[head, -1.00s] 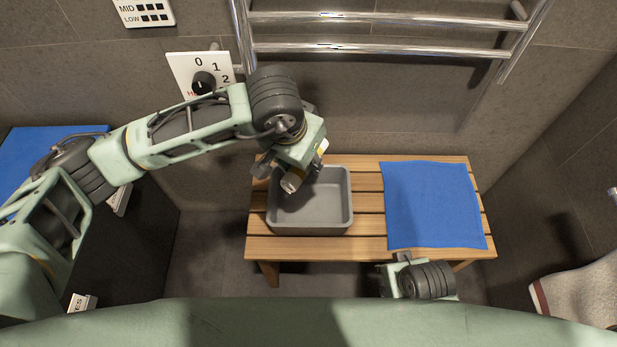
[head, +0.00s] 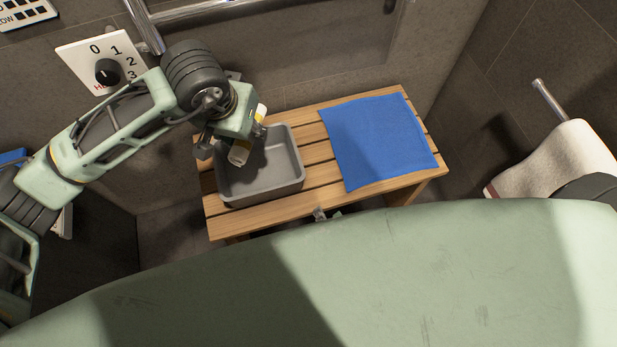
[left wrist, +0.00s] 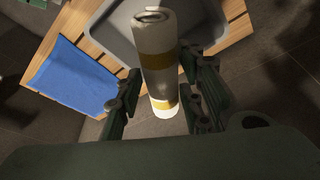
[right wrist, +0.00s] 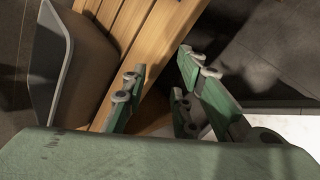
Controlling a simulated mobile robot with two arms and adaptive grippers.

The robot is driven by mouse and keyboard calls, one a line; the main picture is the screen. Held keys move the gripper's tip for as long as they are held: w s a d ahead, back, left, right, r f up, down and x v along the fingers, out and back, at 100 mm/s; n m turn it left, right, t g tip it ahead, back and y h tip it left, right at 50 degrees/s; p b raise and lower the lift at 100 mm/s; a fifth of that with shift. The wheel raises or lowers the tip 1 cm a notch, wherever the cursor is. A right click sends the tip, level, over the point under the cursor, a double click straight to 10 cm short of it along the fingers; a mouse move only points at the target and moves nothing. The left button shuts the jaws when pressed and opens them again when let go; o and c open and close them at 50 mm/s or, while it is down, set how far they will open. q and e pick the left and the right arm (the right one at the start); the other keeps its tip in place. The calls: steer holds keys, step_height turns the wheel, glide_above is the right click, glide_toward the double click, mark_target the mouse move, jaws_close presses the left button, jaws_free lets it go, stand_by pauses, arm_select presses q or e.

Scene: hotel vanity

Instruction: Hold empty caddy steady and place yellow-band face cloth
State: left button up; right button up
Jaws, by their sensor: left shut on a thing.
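The grey caddy (head: 291,160) stands empty on the left part of the slatted bench. Its rim also shows in the left wrist view (left wrist: 104,38). My left gripper (head: 236,138) is shut on the rolled white face cloth with yellow bands (head: 240,153), over the caddy's left part. In the left wrist view the roll (left wrist: 157,45) sits lengthwise between the fingers. I cannot tell whether the roll touches the caddy. My right gripper (head: 321,214) is mostly hidden behind my body at the bench's front edge. In the right wrist view its fingers (right wrist: 160,85) are apart and empty.
A blue cloth (head: 377,140) lies flat on the right part of the wooden bench (head: 318,178). A towel (head: 555,160) hangs from a rail at right. A dial panel (head: 107,70) and metal rails (head: 210,15) are on the wall behind.

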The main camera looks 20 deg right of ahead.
mark_target(294, 151)
steer(key=w+a+r+n+t+y, duration=0.15)
steer(key=w+r+n+t, duration=0.35)
steer(key=w+r+n, duration=0.55)
steer(key=shift+n+h, duration=0.25)
steer(key=shift+n, duration=0.7)
steer(key=w+f, duration=0.4)
steer(key=w, duration=0.1)
steer(key=w+f, duration=0.2)
steer(key=shift+w+a+f, duration=0.15)
steer(key=shift+w+a, duration=0.2)
steer(key=shift+w, duration=0.05)
steer(key=shift+c, duration=0.6)
jaws_close()
